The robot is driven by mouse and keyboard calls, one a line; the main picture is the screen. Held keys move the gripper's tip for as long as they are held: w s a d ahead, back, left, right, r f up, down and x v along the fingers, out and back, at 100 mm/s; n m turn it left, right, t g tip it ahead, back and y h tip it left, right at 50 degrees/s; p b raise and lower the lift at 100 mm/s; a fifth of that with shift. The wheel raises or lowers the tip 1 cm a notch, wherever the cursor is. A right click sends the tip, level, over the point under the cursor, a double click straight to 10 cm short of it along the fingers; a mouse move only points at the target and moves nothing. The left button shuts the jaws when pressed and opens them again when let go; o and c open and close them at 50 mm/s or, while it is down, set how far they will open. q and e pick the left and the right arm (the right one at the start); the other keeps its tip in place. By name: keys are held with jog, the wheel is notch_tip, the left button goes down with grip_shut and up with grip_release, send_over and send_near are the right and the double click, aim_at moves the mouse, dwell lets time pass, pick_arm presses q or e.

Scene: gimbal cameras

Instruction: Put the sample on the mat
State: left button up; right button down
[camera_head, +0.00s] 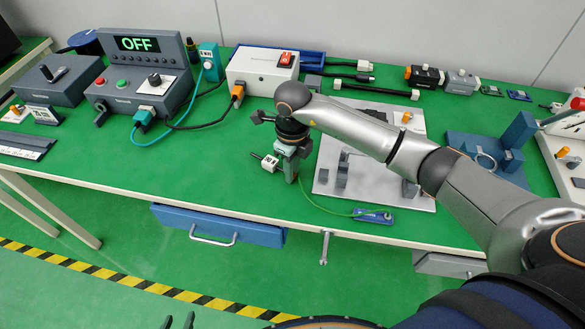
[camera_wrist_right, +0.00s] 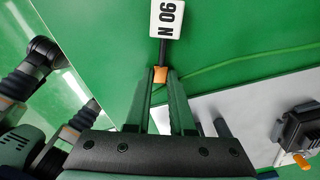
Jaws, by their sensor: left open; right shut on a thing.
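My right gripper (camera_head: 289,177) is shut on a small tagged piece with a white label block (camera_head: 270,162), a dark stem and an orange end. In the right wrist view the fingertips (camera_wrist_right: 161,76) close at the orange end (camera_wrist_right: 160,75), and the white label (camera_wrist_right: 166,18) points away from them. The piece is low over the green surface (camera_head: 220,165); I cannot tell if it touches. I cannot tell whether this piece is the sample, or whether the green covering is the mat. My left gripper (camera_head: 178,321) is open and empty at the bottom edge.
A grey plate with fixtures (camera_head: 325,175) lies right of my right gripper. A thin green cord runs to a blue pad (camera_head: 373,215) at the front edge. A control box reading OFF (camera_head: 133,95) stands left. Green surface left of the gripper is clear.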

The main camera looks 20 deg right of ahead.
jog(key=shift+f, duration=0.2)
jog(key=c, duration=0.8)
grip_release()
jog(key=shift+r, duration=0.1)
jog(key=shift+r, duration=0.2)
notch_tip(320, 180, up, 12)
jog(key=shift+f, duration=0.1)
